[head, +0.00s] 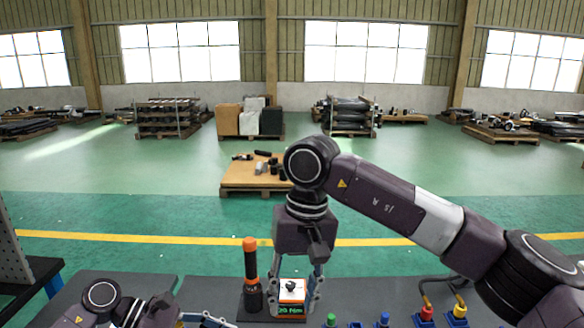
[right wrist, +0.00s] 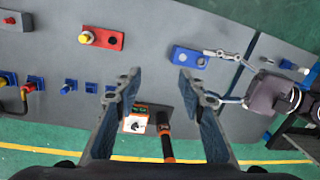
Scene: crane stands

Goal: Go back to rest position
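My right gripper (head: 295,300) points down with its fingers apart in front of a torque box (head: 291,290) reading "20 Nm". In the right wrist view my right gripper (right wrist: 160,85) is open and empty, with grey table between its tips. The torque box (right wrist: 136,123) and the orange-and-black tool (right wrist: 166,140) show between its fingers. That tool (head: 251,275) stands upright left of the box in the head view. My left gripper (right wrist: 222,76) appears open, with one finger close to a blue box (right wrist: 187,57); I cannot tell whether they touch.
The grey table also holds a red box with a yellow button (right wrist: 102,39), small blue parts (right wrist: 70,86) and red and blue connectors with cables (right wrist: 33,83). A perforated panel (head: 10,250) stands at the left. Pallets (head: 250,176) lie on the green floor beyond the table.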

